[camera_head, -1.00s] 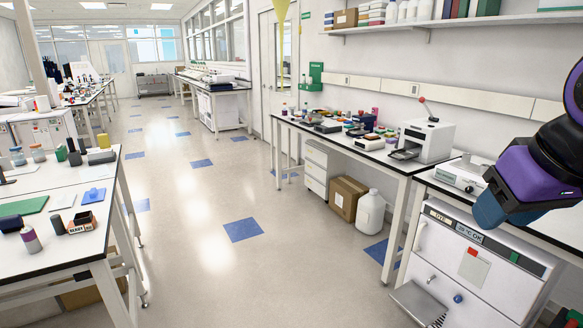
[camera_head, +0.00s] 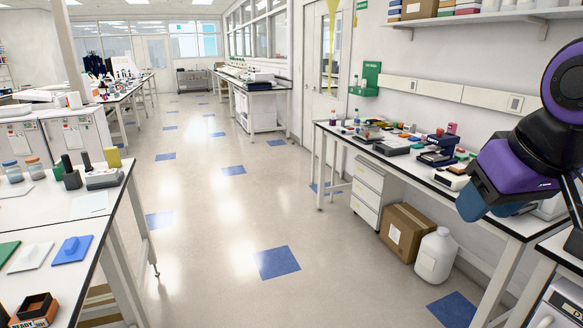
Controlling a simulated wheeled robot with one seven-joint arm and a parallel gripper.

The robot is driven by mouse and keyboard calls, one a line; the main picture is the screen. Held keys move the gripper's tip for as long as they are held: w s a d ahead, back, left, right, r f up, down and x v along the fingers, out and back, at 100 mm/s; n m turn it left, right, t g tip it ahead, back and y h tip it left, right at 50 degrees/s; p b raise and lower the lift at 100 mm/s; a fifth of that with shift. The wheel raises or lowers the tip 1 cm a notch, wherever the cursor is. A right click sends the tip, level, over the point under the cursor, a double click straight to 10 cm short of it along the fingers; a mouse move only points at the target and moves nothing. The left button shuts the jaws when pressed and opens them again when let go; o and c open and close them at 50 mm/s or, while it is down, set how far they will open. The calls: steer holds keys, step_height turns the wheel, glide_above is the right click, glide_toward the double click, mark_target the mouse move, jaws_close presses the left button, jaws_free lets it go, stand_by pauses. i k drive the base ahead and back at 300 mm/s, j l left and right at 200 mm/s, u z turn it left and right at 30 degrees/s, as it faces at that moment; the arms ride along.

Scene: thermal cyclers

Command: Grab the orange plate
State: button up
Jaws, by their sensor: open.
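I cannot pick out an orange plate for certain. Small orange and red items (camera_head: 398,125) lie among the clutter on the right bench (camera_head: 345,138), too small to identify. My gripper (camera_head: 482,203), with a purple body and blue-grey end, hangs at the right edge of the view, in front of that bench's near end. It is open, with nothing seen in it; its fingertips are hard to make out.
The left bench holds a blue plate (camera_head: 72,249), a pale plate (camera_head: 31,257) and a READY box (camera_head: 37,308). A cardboard box (camera_head: 404,232) and a white jug (camera_head: 436,255) stand under the right bench. The floor aisle (camera_head: 215,225) between is clear.

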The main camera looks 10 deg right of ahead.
mark_target(458, 169)
steer(key=i+j, duration=0.1)
steer(key=i, duration=0.65)
steer(key=i+j+z, duration=0.15)
steer(key=i, duration=0.65)
steer(key=i+l+z, duration=0.15)
steer(key=i+z, duration=0.2)
steer(key=z, duration=0.15)
steer(key=i+z, duration=0.35)
steer(key=z, duration=0.15)
steer(key=i+j+z, duration=0.1)
steer(key=i+z, duration=0.25)
steer(key=z, duration=0.15)
steer(key=i+z, duration=0.55)
